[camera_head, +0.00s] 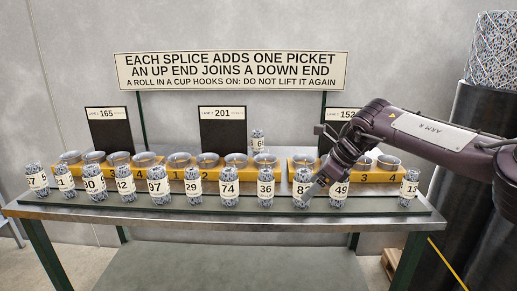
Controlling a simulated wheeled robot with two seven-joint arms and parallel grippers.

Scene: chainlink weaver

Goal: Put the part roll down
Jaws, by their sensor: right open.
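My right gripper (313,189) is open at the front row, against or just beside a part roll (300,189) whose label starts with 8 and is partly covered. That roll stands upright on the table (250,226). I cannot tell whether the fingers touch it. The roll labelled 49 (341,190) stands just right of the gripper. Other upright rolls in the row include 36 (265,188), 74 (227,188), 97 (157,187) and 13 (409,189). One roll (258,140), its label starting with 6, stands in or behind a cup of the middle yellow rack. My left gripper is out of view.
Yellow racks with metal cups run behind the row: left (112,176), middle (226,173) and right (375,178). Dark lane boards reading 165 (108,132), 201 (222,133) and 152 (343,114) stand behind. A wide gap lies between rolls 49 and 13.

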